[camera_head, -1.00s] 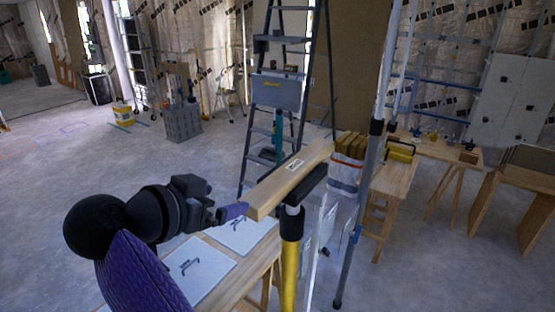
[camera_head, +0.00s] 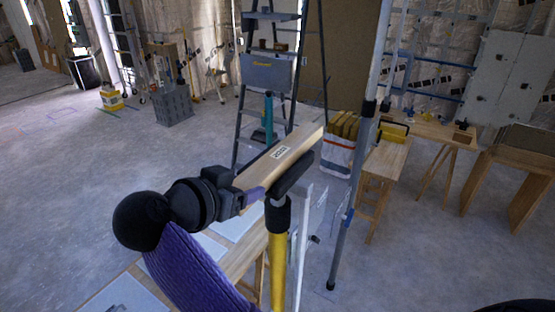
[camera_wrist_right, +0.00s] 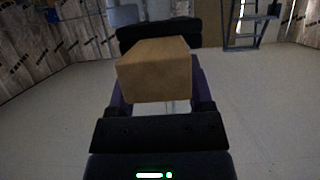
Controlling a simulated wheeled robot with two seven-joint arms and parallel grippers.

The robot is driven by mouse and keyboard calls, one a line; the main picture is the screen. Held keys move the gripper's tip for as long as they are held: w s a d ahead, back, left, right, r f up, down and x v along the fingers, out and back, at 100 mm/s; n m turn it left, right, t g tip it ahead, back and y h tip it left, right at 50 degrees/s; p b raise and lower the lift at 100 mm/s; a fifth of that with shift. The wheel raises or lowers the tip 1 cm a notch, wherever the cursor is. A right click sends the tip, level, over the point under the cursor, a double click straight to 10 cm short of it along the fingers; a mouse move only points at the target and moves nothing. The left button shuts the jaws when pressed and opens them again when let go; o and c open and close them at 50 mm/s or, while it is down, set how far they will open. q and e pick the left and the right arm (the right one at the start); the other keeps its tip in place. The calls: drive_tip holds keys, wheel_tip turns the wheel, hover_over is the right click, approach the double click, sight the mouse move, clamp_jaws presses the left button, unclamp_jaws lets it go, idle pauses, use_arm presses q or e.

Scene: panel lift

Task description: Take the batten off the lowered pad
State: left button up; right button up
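The batten (camera_head: 286,147) is a pale wooden beam with a white label, lying over the black pad (camera_head: 293,178) on top of a yellow post (camera_head: 278,265). My right gripper (camera_head: 253,193) is at the batten's near end, a purple finger along its side. In the right wrist view the batten's square end (camera_wrist_right: 155,78) lies between the purple fingers of my right gripper (camera_wrist_right: 157,95). Whether both fingers press on the wood cannot be made out. The pad's contact with the batten is partly hidden. My left gripper is not in view.
A grey pole (camera_head: 350,190) stands just right of the pad. A stepladder (camera_head: 268,75) stands behind the batten. A workbench (camera_head: 235,258) with pale panels lies below my right arm. A wooden trestle table (camera_head: 385,165) is at the right. Open floor lies to the left.

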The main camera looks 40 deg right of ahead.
drive_tip(key=shift+d, duration=0.1)
clamp_jaws()
